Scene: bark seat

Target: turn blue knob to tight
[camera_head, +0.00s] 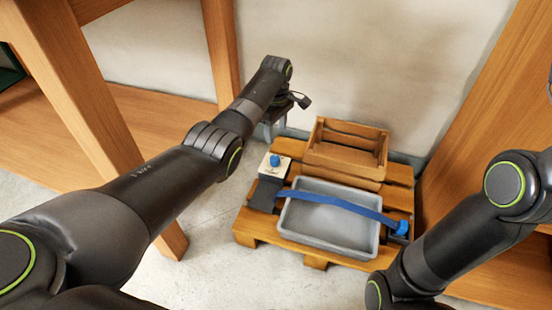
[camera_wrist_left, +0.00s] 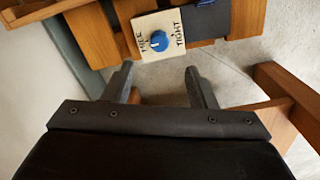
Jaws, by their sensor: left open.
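The blue knob (camera_head: 275,160) sits on a small cream plate (camera_head: 270,170) at the left side of the wooden pallet. In the left wrist view the knob (camera_wrist_left: 158,42) shows in the middle of its plate (camera_wrist_left: 169,58), between the words FREE on the left and TIGHT on the right. A small pale mark shows on the knob, but its exact direction is hard to read. My left gripper (camera_wrist_left: 161,80) is open and empty, its two fingers apart and short of the plate. In the head view the left gripper (camera_head: 273,128) is behind the knob, towards the wall. My right gripper is out of view.
The pallet (camera_head: 247,228) carries a grey tray (camera_head: 330,228), a wooden crate (camera_head: 345,152) and a blue strap (camera_head: 345,203) across the tray. Wooden posts stand left, a wooden panel right, a wall behind. Pale floor (camera_head: 215,255) lies clear in front.

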